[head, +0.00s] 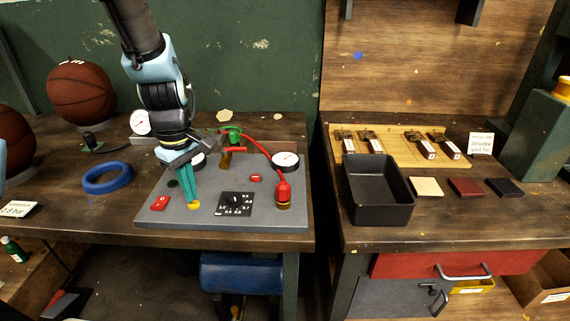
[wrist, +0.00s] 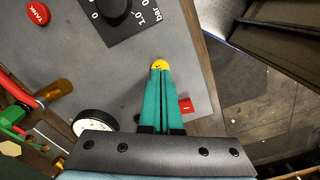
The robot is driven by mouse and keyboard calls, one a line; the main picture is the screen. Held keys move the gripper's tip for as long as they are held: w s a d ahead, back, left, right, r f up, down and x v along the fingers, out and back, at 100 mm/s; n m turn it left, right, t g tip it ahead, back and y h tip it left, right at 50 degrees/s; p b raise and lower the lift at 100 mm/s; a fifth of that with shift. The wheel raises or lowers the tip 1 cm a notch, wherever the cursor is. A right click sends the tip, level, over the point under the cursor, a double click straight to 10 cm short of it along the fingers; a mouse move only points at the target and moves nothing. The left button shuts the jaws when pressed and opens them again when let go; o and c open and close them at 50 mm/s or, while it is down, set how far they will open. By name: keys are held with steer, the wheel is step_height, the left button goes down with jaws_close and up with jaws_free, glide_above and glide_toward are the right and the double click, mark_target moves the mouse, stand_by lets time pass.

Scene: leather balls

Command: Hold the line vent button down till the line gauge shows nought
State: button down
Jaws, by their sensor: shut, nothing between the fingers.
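My gripper (head: 193,202) is shut and empty, pointing down with its green fingers together. Its tips meet a round yellow button (head: 195,206) near the front edge of the grey panel (head: 290,217). In the wrist view the fingertips (wrist: 159,68) overlap the yellow button (wrist: 159,63); its marking is unreadable, and I cannot tell how far it is pressed. A white gauge (head: 286,160) stands at the panel's back right. I cannot read either needle.
A black dial plate (head: 236,204) lies right of my gripper, a red switch (head: 159,203) left. A red hose (head: 262,147) runs from a green valve (head: 232,133) to a red fitting (head: 284,188). A blue ring (head: 107,178) lies left of the panel.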

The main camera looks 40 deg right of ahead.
steer(key=shift+f+b, duration=0.55)
steer(key=shift+f, duration=0.35)
steer(key=shift+r, duration=0.15)
stand_by(2.6)
step_height(320, 180, up, 6)
steer(key=p, duration=0.6)
stand_by(1.1)
steer(key=a+r+m, duration=0.2)
steer(key=a+r, duration=0.1)
steer(key=a, duration=0.9)
steer(key=w+a+r+m+t, duration=0.1)
steer(key=a+r+m, duration=0.1)
steer(key=a, duration=1.1)
steer(key=shift+a+r+m+t, duration=0.2)
steer(key=shift+r+m+t, duration=0.1)
steer(key=shift+r, duration=0.6)
